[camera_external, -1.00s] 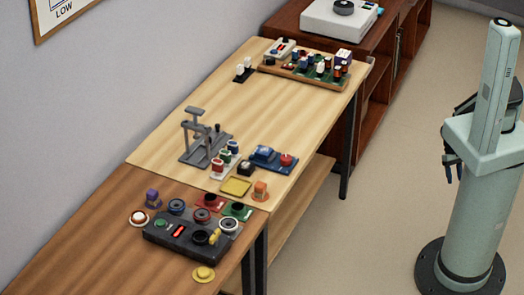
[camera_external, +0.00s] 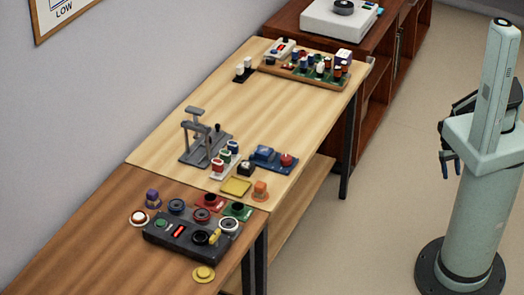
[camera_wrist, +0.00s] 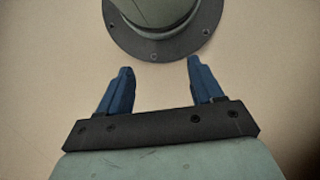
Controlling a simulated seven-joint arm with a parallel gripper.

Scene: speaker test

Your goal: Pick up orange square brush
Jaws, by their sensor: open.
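An orange block-like piece (camera_external: 260,190), which looks like the orange square brush, stands near the right front edge of the light wood table, just right of a yellow square tray. It is small in the external view, so its bristles cannot be made out. My gripper (camera_external: 449,162) is at the far right beside my column, well away from the tables. In the wrist view my gripper (camera_wrist: 160,68) is open, with two blue fingers apart and nothing between them. The brush does not show in the wrist view.
The yellow tray (camera_external: 236,187), blue device (camera_external: 270,157) and grey stand (camera_external: 205,145) are near the orange piece. A black control box (camera_external: 185,240) with round parts is on the brown table. The light table's middle is clear.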

